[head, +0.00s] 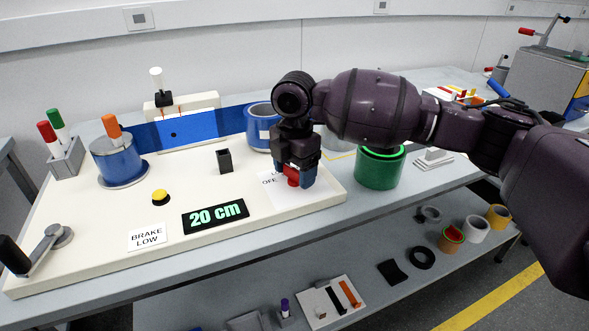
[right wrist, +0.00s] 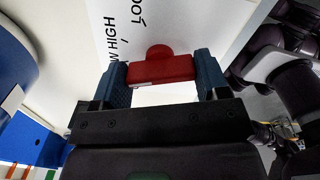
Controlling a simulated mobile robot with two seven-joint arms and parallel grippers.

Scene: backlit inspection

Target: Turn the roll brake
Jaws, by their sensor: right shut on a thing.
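The roll brake's red knob (head: 292,177) stands over a white label plate at the right end of the cream board. My right gripper (head: 294,181) comes down on it from above, with blue fingers on either side. In the right wrist view, the red bar-shaped knob (right wrist: 163,70) is between the two fingers of the gripper (right wrist: 160,76), which is shut on it. The label plate (right wrist: 115,18) shows "HIGH" and part of another word; the gripper hides part of it in the head view. A card (head: 147,237) reads "BRAKE LOW". My left gripper is not in view.
A display (head: 215,216) reads "20 cm". A yellow button (head: 160,197), a small black holder (head: 224,160) and a crank (head: 45,245) are on the board. A blue roll (head: 262,127) is behind my gripper; a green canister (head: 379,170) is to its right.

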